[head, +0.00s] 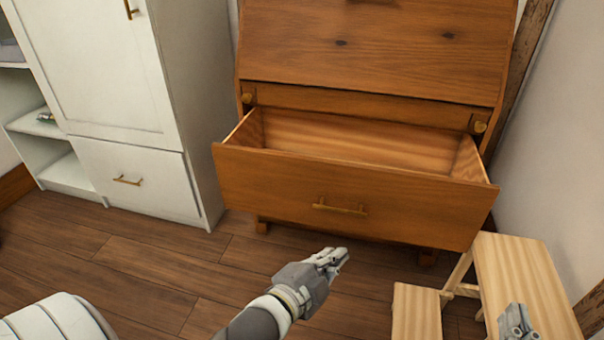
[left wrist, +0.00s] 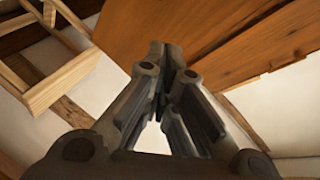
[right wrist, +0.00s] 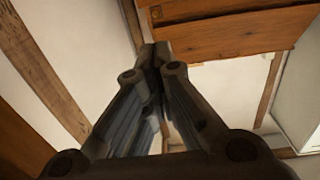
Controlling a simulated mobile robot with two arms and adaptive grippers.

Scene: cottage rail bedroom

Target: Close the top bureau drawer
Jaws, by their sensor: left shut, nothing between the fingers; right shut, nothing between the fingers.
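The wooden bureau (head: 370,45) stands against the back wall with its slanted front closed. Its drawer (head: 270,187) is pulled well out and looks empty inside. A brass handle (head: 340,207) sits at the middle of the drawer front. My left gripper (head: 338,258) is shut and empty, in front of and below the drawer front, apart from it. My right gripper (head: 517,318) is shut and empty at the lower right, over the step stool. Wood of the bureau also shows in the left wrist view (left wrist: 225,45) and the right wrist view (right wrist: 240,35).
A light wooden step stool (head: 525,275) stands at the right, close to the drawer's right corner. A white cabinet (head: 110,70) with open shelves stands left of the bureau. Bare plank floor (head: 170,255) lies in front of the cabinet. A white wall (head: 560,140) bounds the right side.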

